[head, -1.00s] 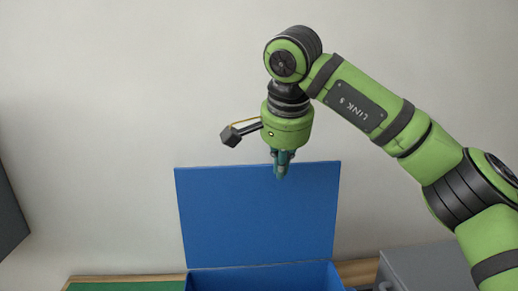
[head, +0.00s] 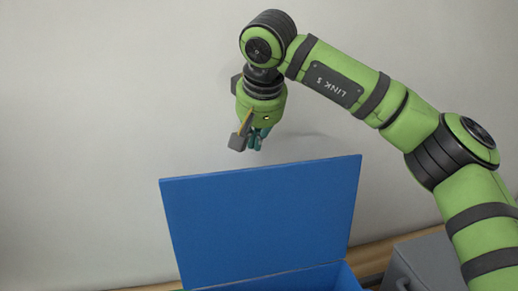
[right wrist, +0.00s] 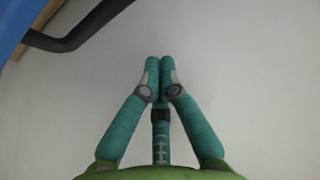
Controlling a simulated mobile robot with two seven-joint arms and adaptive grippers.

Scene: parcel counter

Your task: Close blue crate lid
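The blue crate (head: 325,278) stands at the bottom of the head view, cut off by the frame edge. Its blue lid (head: 265,220) stands open, raised upright at the back of the crate. My right gripper (head: 256,143) is above the lid's top edge and looks apart from it. In the right wrist view its teal fingers (right wrist: 160,65) are together at the tips with nothing between them. A blue surface (right wrist: 12,22) shows in that view's upper left corner. My left gripper is out of view.
A plain pale wall (head: 120,90) rises behind the crate. A grey box (head: 425,262) stands right of the crate. A wooden strip (head: 395,243) runs along the back. A dark curved bar (right wrist: 70,42) crosses the upper left of the wrist view.

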